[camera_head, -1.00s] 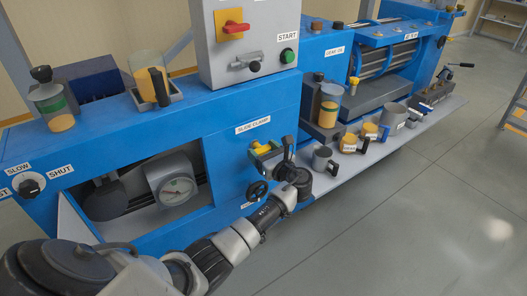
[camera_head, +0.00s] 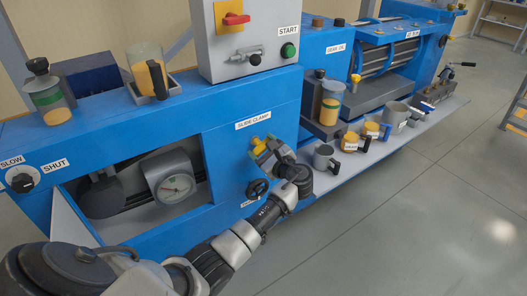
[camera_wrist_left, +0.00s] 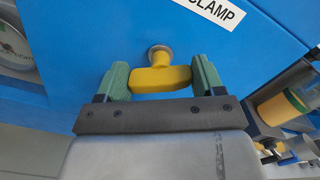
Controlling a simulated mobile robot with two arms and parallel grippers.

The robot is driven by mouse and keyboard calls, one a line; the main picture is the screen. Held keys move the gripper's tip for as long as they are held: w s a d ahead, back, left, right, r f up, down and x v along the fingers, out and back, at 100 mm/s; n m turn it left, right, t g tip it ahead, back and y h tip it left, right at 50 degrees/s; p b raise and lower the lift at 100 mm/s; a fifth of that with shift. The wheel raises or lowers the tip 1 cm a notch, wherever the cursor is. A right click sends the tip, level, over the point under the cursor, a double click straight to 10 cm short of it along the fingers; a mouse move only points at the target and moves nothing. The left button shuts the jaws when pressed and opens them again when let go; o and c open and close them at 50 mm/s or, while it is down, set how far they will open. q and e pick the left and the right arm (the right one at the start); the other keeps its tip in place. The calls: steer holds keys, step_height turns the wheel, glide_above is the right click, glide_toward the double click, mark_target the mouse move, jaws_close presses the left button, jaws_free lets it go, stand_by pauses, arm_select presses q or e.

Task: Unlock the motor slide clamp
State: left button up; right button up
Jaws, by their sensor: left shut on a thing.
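The slide clamp handle is a yellow bar on a round metal stem, set on the blue machine front below the SLIDE CLAMP label (camera_head: 253,120). In the left wrist view the yellow handle (camera_wrist_left: 160,79) lies between the two green fingers, and its stem (camera_wrist_left: 160,55) meets the blue panel. My left gripper (camera_wrist_left: 162,80) is shut on the handle, one finger at each end. In the head view my left gripper (camera_head: 265,150) is at the panel and partly hides the handle. The right gripper is not in view.
A black handwheel (camera_head: 257,189) sits just below the clamp. A grey shelf holds a grey mug (camera_head: 324,157) and several jars and cups to the right. A dial gauge (camera_head: 174,187) is in the opening to the left. The floor in front is clear.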

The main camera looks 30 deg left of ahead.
arm_select(q)
steer(key=n+b, duration=0.1)
steer(key=n, duration=0.2)
steer(key=shift+f+b, duration=0.3)
steer(key=shift+b, duration=0.1)
steer(key=n+b, duration=0.3)
steer(key=shift+s+f+n, duration=0.1)
steer(key=shift+n, duration=0.2)
steer(key=n+b, duration=0.3)
steer(key=shift+n+b, duration=0.35)
steer(key=shift+n, duration=0.05)
steer(key=shift+n+b, duration=0.75)
steer(key=shift+n, duration=0.15)
steer(key=o, duration=0.9)
steer(key=shift+o, duration=0.2)
